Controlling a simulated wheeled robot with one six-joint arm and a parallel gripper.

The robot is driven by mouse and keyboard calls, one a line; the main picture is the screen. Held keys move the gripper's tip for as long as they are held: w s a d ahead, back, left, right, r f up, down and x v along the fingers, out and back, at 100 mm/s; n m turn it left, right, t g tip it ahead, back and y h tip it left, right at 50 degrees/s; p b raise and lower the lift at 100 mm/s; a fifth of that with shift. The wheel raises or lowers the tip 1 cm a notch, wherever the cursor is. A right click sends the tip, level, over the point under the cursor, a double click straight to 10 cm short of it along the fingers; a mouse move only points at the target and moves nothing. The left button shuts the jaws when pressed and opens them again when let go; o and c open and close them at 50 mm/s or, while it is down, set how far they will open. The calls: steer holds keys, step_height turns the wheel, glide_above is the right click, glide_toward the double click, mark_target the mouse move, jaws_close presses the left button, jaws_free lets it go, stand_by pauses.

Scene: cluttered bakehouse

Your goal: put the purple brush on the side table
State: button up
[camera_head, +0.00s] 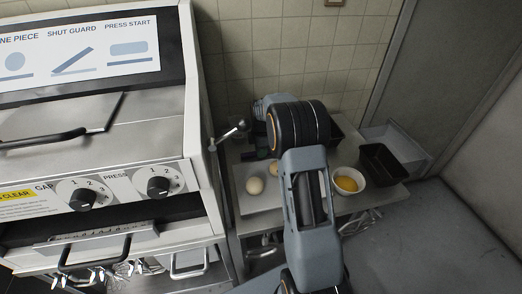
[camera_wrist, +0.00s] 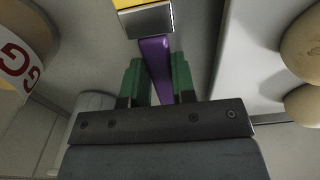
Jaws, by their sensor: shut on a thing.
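The purple brush (camera_wrist: 155,58) has a purple handle, a metal ferrule and yellow at its top edge in the wrist view. My gripper (camera_wrist: 157,76) is shut on the handle, which stands between its two green fingers. In the head view my arm covers the brush and most of the gripper. A small grey table (camera_head: 385,196) stands right of the big machine, under my arm's end. In the wrist view a grey surface lies beneath the brush. I cannot tell whether the brush touches it.
The table carries a pale tray (camera_head: 262,204) with eggs (camera_head: 255,186), a white bowl (camera_head: 348,181) with yolk and a dark tin (camera_head: 383,164). Eggs (camera_wrist: 300,48) are close on the right in the wrist view. A machine (camera_head: 165,100) stands left; a tiled wall is behind.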

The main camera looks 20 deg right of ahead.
steer(key=shift+f, duration=0.2)
steer(key=o, duration=0.8)
steer(key=shift+r, duration=0.1)
step_height(320, 180, up, 12)
steer(key=shift+d, duration=0.15)
stand_by(0.6)
